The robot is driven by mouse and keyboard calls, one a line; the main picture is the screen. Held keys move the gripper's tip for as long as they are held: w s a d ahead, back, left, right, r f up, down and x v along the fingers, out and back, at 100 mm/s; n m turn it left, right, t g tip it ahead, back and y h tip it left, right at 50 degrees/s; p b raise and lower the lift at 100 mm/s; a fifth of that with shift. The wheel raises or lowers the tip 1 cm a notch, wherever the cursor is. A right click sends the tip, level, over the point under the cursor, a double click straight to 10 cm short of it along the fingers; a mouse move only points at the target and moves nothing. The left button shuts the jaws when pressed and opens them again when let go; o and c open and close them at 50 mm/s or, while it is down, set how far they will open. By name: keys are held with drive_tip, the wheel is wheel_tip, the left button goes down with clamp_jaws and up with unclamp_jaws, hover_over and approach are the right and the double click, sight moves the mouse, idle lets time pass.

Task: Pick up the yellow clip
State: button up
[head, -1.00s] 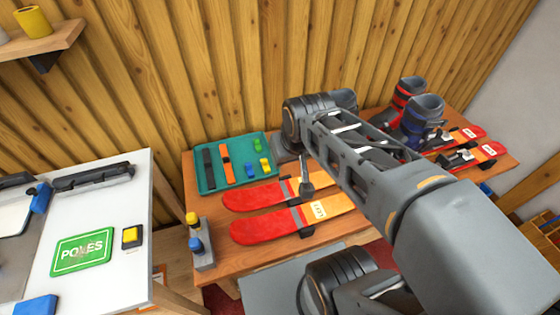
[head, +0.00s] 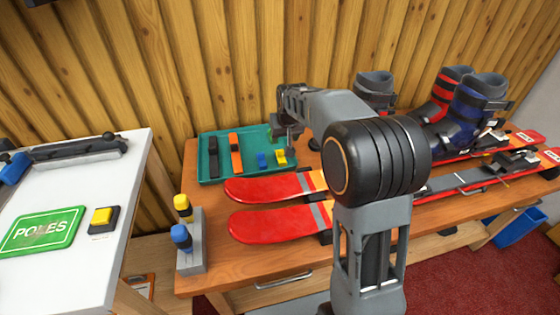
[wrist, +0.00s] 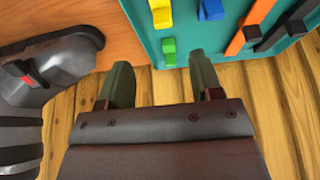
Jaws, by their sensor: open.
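The yellow clip (head: 281,158) lies in the teal tray (head: 250,141), right of a blue clip (head: 262,161). In the wrist view the yellow clip (wrist: 160,14) shows at the top edge, partly cut off, with a green clip (wrist: 169,50) below it. My gripper (head: 289,133) is over the tray's back right part in the head view. In the wrist view my gripper (wrist: 160,72) has its two fingers apart, with nothing between them. The yellow clip is beyond the fingertips, not touched.
An orange strap (head: 235,156) and a black strap (head: 213,158) lie in the tray's left part. Red skis (head: 265,222) lie in front, and boots (head: 478,105) stand at right. A grey block with yellow and blue knobs (head: 191,250) is at front left. The wooden wall is close behind.

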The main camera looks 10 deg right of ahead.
sight(281, 150)
drive_tip(key=b+x, duration=0.2)
drive_tip(key=x, duration=0.8)
drive_tip(key=shift+a+f, duration=0.15)
drive_tip(key=shift+a, duration=0.05)
drive_tip(key=shift+c, duration=0.3)
drive_tip(key=c, duration=0.9)
drive_tip(key=shift+c, duration=0.2)
